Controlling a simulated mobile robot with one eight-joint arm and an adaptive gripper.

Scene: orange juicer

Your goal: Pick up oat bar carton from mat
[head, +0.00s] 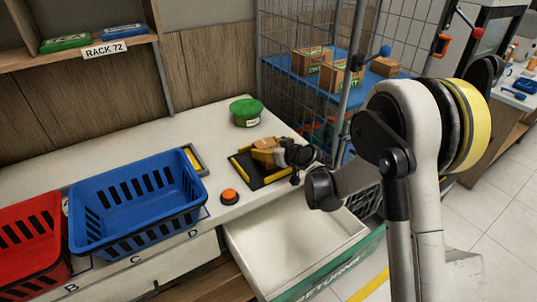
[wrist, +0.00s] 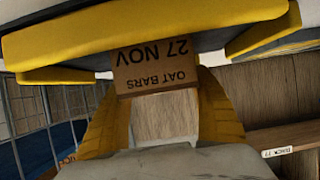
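The oat bar carton (wrist: 155,78) is a brown box, its "OAT BARS" and "27 NOV" lettering upside down in the wrist view. In the head view the carton (head: 264,146) is at the black mat with yellow edges (head: 243,172), partly hidden by my gripper. My gripper (wrist: 158,85) has its yellow fingers on both sides of the carton, seemingly touching it and shut on it. In the head view my gripper (head: 270,153) reaches in from the right, low over the mat. I cannot tell whether the carton touches the mat.
A green round tub (head: 246,112) stands behind the mat. An orange button (head: 229,197) is in front of it. A blue basket (head: 137,206) and a red basket (head: 30,240) stand left. An open drawer (head: 297,248) juts out below, and a wire cage (head: 285,75) stands behind.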

